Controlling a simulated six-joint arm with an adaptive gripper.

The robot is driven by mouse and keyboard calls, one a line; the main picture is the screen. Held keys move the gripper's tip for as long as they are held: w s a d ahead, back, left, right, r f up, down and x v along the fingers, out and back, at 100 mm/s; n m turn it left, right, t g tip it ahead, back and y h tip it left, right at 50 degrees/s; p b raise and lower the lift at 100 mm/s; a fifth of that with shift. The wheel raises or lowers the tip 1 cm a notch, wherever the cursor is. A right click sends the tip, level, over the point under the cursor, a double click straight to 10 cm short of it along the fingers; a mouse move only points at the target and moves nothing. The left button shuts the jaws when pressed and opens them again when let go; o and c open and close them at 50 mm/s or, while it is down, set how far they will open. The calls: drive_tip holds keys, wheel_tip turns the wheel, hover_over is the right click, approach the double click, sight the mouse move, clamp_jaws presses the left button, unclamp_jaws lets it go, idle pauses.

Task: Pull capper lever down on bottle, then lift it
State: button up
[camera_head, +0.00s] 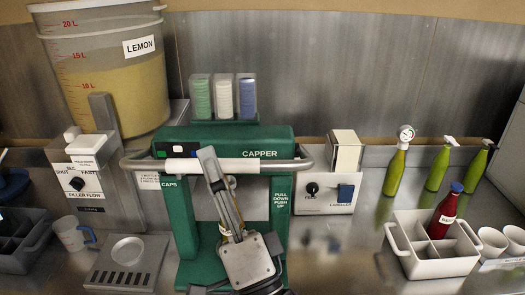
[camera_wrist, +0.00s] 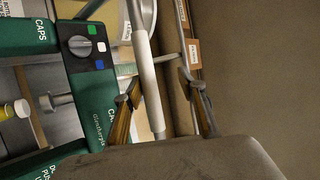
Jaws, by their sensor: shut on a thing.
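The green capper (camera_head: 262,143) stands in the middle of the bench. Its lever is a grey bar with a white sleeve (camera_head: 250,165), level across the front just below the capper's top. My gripper (camera_head: 208,160) is shut on the lever's sleeve, left of its middle. In the wrist view, the white sleeve (camera_wrist: 149,85) runs between the two fingers of my gripper (camera_wrist: 163,85). My arm hides the capper's middle in the head view.
A lemon bucket (camera_head: 112,95) and filler (camera_head: 98,170) stand left. A labeller (camera_head: 325,192) stands right of the capper. Several green bottles (camera_head: 395,172) stand farther right, behind a white crate (camera_head: 440,268) holding a red bottle (camera_head: 445,212). Bench between labeller and crate is clear.

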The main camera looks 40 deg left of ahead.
drive_tip(key=d+f, duration=0.4)
drive_tip(key=shift+s+f, duration=0.25)
drive_tip(key=shift+f, duration=0.15)
idle(0.7)
drive_tip(key=shift+s+r, duration=0.1)
idle(0.4)
drive_tip(key=s+d+r+m+t, duration=0.2)
drive_tip(key=d+r, duration=0.1)
drive_tip(key=r, duration=1.3)
wheel_tip(320, 180, down, 12)
drive_tip(key=a+m+g+h, duration=0.1)
drive_tip(key=m+g+h, duration=0.1)
drive_tip(key=h, duration=0.6)
drive_tip(key=shift+w+a+r+m+g+h, duration=0.25)
drive_tip(key=shift+w+m+g+h, duration=0.2)
drive_tip(key=shift+m, duration=0.25)
drive_tip(key=shift+a, duration=0.15)
